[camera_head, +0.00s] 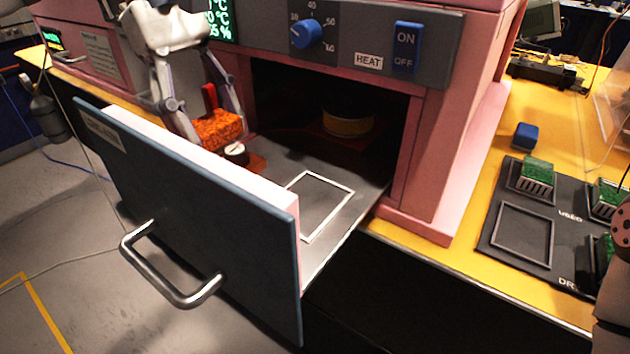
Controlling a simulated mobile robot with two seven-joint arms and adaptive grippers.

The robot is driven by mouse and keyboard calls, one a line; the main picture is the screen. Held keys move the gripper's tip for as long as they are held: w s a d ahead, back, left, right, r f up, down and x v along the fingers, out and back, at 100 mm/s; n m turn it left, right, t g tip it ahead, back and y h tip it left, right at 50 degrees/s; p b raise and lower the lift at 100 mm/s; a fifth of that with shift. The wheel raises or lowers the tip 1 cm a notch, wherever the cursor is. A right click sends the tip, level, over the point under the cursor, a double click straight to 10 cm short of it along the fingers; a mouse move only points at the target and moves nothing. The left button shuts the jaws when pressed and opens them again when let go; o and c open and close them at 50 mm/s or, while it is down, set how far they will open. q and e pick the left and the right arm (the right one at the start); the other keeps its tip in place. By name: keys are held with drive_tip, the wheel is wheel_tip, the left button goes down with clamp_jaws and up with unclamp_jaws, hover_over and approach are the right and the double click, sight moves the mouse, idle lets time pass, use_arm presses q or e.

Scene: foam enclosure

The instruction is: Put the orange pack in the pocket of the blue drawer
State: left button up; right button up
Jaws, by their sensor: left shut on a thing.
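The blue drawer (190,225) is pulled out of the pink enclosure, with a steel handle on its dark front. A white outlined rectangle (322,204) marks its grey floor, apparently the pocket, and it looks empty. The orange pack (215,134), with a grainy surface and a red tab on top, is at the drawer's left inner end, behind the front panel. My left gripper (213,122) reaches down from the upper left and is shut on the pack, one finger on each side. The panel hides whether the pack's underside touches anything.
A small white-topped dial (236,150) on a reddish base sits right beside the pack. A round yellow-sided thing (347,121) stands in the dark chamber. At right, a dark tray (522,237) holds several green-topped blocks, and a blue block (525,136) stands behind it.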

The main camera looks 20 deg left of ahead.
use_arm(q)
drive_tip(key=s+d, duration=0.1)
drive_tip(key=d, duration=0.3)
drive_tip(key=s+d, duration=0.2)
drive_tip(key=d, duration=0.2)
drive_tip(key=s+d, duration=0.1)
drive_tip(key=d, duration=0.3)
drive_tip(key=shift+s+d+r, duration=0.15)
drive_tip(key=shift+s+d, duration=0.1)
drive_tip(key=shift+d, duration=0.05)
drive_tip(key=shift+s+d+f, duration=0.2)
drive_tip(key=shift+d, duration=0.25)
drive_tip(key=shift+s+d+f, duration=0.15)
drive_tip(key=shift+d+f, duration=0.05)
drive_tip(key=shift+d, duration=0.2)
drive_tip(key=shift+w+f, duration=0.1)
drive_tip(key=shift+f, duration=1.25)
drive_tip(key=shift+f, duration=0.1)
drive_tip(key=o, duration=1.3)
